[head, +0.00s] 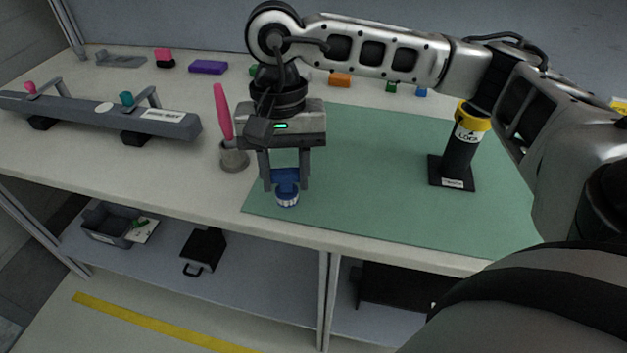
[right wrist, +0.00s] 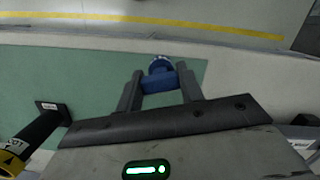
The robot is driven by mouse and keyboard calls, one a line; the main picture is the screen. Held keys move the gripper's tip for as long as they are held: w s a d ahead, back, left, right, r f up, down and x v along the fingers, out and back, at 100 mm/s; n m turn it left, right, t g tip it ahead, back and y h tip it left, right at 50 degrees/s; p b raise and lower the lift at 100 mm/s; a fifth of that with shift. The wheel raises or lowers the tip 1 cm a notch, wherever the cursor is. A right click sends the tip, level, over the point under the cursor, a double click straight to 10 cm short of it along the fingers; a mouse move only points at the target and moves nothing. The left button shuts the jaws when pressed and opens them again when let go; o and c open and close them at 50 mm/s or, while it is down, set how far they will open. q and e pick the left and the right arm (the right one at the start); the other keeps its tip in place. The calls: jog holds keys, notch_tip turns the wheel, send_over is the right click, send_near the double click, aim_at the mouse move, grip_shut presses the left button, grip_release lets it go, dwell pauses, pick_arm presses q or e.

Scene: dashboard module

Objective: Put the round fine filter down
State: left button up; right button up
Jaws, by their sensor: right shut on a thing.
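The round fine filter (head: 287,198) is a small blue cylinder with a white ribbed lower part. My right gripper (head: 286,182) is shut on its blue upper part, pointing down over the front left corner of the green mat (head: 380,215). The filter is upright; I cannot tell whether its underside touches the mat. In the right wrist view the filter (right wrist: 160,66) sits between the fingertips of my right gripper (right wrist: 160,85), near the mat's edge. My left gripper is not in view.
A grey cup (head: 234,160) with a pink-handled tool stands just left of the gripper. A black post with a yellow top (head: 460,150) stands on the mat at right. A grey bar fixture (head: 100,118) lies at left. Small coloured blocks line the back. The mat's middle is clear.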

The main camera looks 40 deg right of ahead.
jog(key=s+d+r+m+t+h+b, duration=0.1)
jog(key=s+d+r+m+t+b, duration=0.25)
jog(key=m, duration=1.15)
jog(key=s+d+r+m, duration=0.3)
jog(key=s+r+m, duration=0.25)
jog(key=m, duration=0.95)
jog(key=shift+m, duration=0.3)
jog(key=w+f, duration=0.3)
jog(key=w, duration=0.1)
jog(key=w+f, duration=0.3)
jog(key=w, duration=0.1)
jog(key=w+f, duration=0.4)
jog(key=shift+w+a, duration=0.15)
jog(key=f, duration=0.3)
jog(key=shift+w+f, duration=0.3)
jog(key=shift+f, duration=0.1)
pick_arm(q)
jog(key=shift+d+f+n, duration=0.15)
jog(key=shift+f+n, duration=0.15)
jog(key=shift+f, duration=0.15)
